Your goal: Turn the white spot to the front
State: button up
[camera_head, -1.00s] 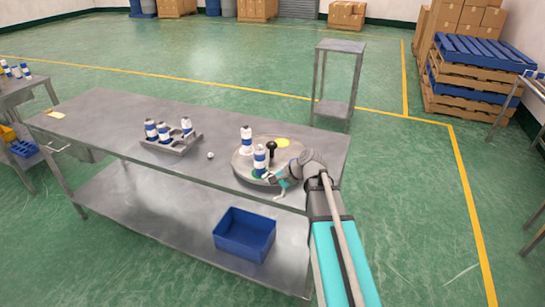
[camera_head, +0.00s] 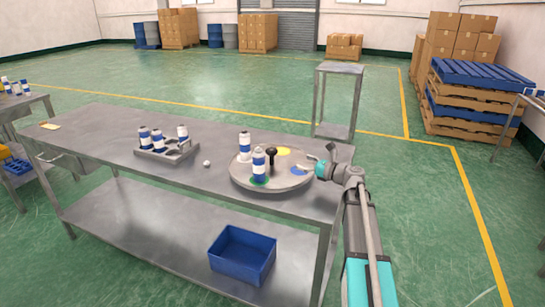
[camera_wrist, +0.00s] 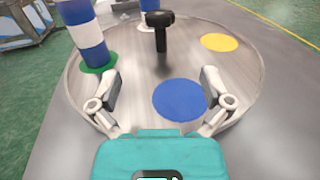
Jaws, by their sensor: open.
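A round grey turntable (camera_head: 240,180) stands on the steel table; it also shows in the wrist view (camera_wrist: 85,70). It has a black upright knob (camera_head: 272,158), a yellow spot (camera_head: 283,151) at the back and a blue spot (camera_head: 299,171) at the right. A blue-and-white can (camera_head: 259,166) stands upright on a green spot (camera_head: 258,181) at the front. A second can (camera_head: 245,147) stands at the back left; I cannot clearly see a white spot under it. My gripper (camera_wrist: 160,85) is open and empty, its fingers on either side of the blue spot, apart from the cans and knob.
A grey tray (camera_head: 182,153) with several cans stands left on the table (camera_head: 110,135). A small white ball (camera_head: 207,163) lies between tray and turntable. A blue bin (camera_head: 242,255) is on the lower shelf. A small stand (camera_head: 340,68) is behind.

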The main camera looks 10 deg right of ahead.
aim_at(272, 150)
jog(key=shift+a, duration=0.1)
jog(key=shift+x, duration=6.85)
jog(key=c, duration=1.3)
jog(key=shift+a, duration=0.1)
jog(key=shift+c, duration=0.2)
